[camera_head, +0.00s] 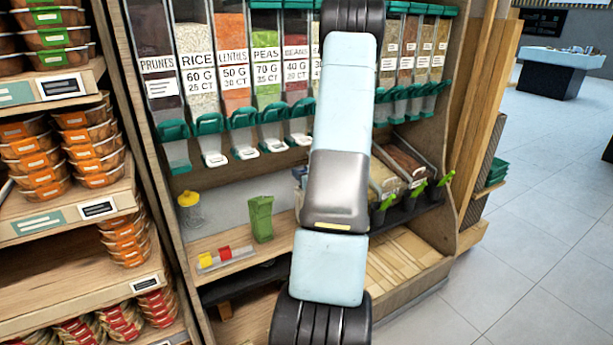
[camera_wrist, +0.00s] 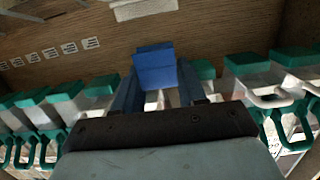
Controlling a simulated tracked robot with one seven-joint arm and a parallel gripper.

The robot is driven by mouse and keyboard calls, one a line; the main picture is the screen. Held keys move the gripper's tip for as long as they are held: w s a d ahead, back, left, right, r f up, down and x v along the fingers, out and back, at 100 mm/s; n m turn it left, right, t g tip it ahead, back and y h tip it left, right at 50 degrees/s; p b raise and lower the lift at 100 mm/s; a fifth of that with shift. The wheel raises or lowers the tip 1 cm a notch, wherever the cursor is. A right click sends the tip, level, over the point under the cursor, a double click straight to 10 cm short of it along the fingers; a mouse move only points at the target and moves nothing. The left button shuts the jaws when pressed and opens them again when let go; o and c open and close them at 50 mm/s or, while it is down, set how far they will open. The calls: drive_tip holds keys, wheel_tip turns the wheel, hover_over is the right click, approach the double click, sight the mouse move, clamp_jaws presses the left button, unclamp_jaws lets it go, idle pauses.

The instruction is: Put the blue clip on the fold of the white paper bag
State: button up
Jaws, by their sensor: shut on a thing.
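The blue clip (camera_wrist: 155,68) is at the tips of my gripper (camera_wrist: 157,88) in the wrist view. My gripper is shut on it and holds it up in front of the dispenser shelf. In the head view my arm crosses the middle of the picture and hides both my gripper and the blue clip. I cannot make out the white paper bag in either view; my arm covers part of the shelf where it could stand.
A green bag (camera_head: 261,218) stands on the wooden shelf. A yellow clip (camera_head: 205,260) and a red clip (camera_head: 225,253) lie left of it. Food dispensers with green spouts (camera_head: 242,147) hang above. Bins with green scoops (camera_head: 415,188) stand to the right.

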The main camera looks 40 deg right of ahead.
drive_tip(key=shift+w+d+f, duration=0.15)
drive_tip(key=shift+w+f, duration=0.15)
drive_tip(key=shift+w, duration=0.3)
drive_tip(key=shift+w+f, duration=0.15)
drive_tip(key=shift+f, duration=1.35)
drive_tip(key=shift+f, duration=0.1)
drive_tip(key=o, duration=1.1)
drive_tip(key=v, duration=1.4)
drive_tip(key=shift+f, duration=0.15)
